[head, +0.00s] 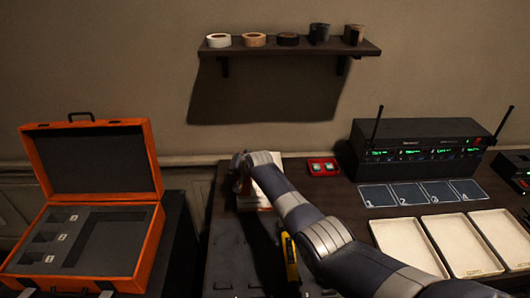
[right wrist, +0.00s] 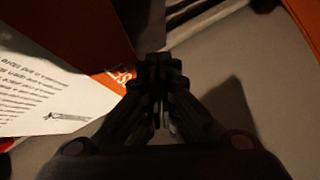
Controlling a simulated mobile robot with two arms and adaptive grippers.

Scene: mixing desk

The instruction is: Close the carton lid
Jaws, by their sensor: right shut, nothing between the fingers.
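A white and orange printed carton (head: 268,178) stands on the dark desk in the head view, mostly hidden behind my right arm. In the right wrist view its white printed panel (right wrist: 50,88) with an orange band lies at the left, beside my fingers. I cannot tell how far its lid is open. My right gripper (head: 240,180) is at the carton in the head view. In the right wrist view the fingertips (right wrist: 160,70) are closed together with nothing between them, close to the orange band; contact is unclear. My left gripper is not in view.
An open orange case (head: 145,265) with grey foam stands at the left. A yellow tool (head: 290,262) lies under my arm. A small red box (head: 323,167), a receiver unit (head: 415,150) with antennas, numbered mats (head: 408,194) and white trays (head: 463,245) are right. A wall shelf (head: 290,50) holds rolls.

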